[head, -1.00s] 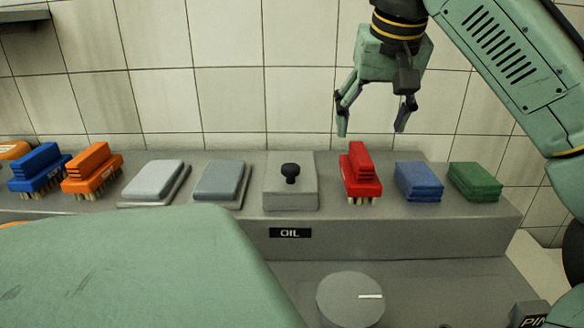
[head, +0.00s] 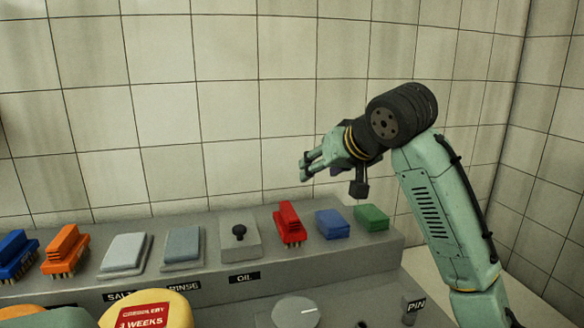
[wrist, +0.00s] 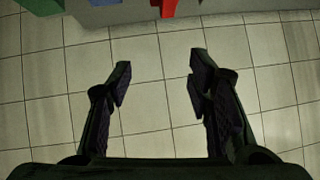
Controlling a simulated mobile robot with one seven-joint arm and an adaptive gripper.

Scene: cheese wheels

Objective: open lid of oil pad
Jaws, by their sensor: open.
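The oil pad's grey lid (head: 240,242) with a black knob (head: 239,232) on top lies closed on the grey shelf, above the label OIL (head: 245,278). My gripper (head: 305,168) is above the shelf, up and to the right of the oil lid, roughly over the red brush, and tilted toward the left. It touches nothing that I can see. The oil lid is not in the wrist view.
A red brush (head: 289,225), blue pad (head: 333,224) and green pad (head: 371,217) stand right of the oil lid. Two grey pads, the nearer one (head: 183,247), and orange and blue brushes stand left. A yellow cheese wheel (head: 150,312) is in front. Space above the shelf is clear.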

